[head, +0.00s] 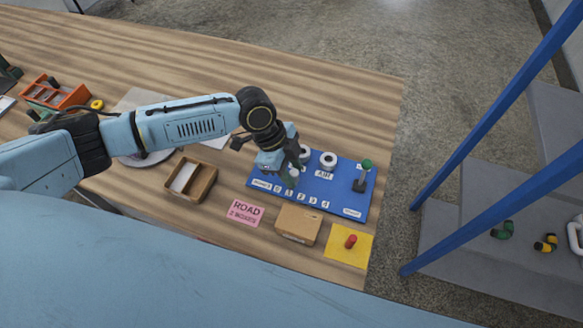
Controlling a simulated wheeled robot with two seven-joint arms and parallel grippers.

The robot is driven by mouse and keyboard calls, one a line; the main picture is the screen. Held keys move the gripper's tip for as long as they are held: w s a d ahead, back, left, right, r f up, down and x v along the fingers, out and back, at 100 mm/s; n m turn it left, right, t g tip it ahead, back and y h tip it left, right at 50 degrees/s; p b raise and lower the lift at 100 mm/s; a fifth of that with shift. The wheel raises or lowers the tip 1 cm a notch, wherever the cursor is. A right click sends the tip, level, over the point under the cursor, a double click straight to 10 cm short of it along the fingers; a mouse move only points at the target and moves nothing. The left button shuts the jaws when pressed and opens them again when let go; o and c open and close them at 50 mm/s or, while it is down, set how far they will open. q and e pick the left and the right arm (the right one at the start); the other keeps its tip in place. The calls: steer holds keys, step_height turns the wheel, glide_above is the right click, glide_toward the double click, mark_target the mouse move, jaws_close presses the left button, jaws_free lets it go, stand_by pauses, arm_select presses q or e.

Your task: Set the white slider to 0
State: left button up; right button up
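A blue board (336,193) lies on the wooden table, with a row of small white number labels (301,196) along its near side. My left gripper (288,179) reaches down over the left part of the board, just behind the low numbers. A small white piece (294,172), likely the white slider, shows at the fingers and is partly covered by them. I cannot tell whether the fingers touch it or are closed on it. The slider's track and exact setting are hidden. My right gripper is not in view.
Two white rings (328,160) and a green-topped lever (363,174) stand on the board. In front are a cardboard box (298,225), a pink sign (245,213) and a yellow square (347,246) with a red knob. A wooden tray (203,184) stands left. Blue posts (490,110) rise right.

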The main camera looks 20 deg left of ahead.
arm_select(q)
jaws_close()
steer(key=shift+a, duration=0.1)
steer(key=a+p, duration=0.1)
steer(key=a, duration=0.2)
steer(key=shift+w+a, duration=0.1)
steer(key=shift+a, duration=0.05)
steer(key=shift+o, duration=1.1)
jaws_free()
steer(key=shift+r, duration=0.1)
steer(key=p+v, duration=0.1)
steer(key=v, duration=1.2)
steer(key=shift+r, duration=0.15)
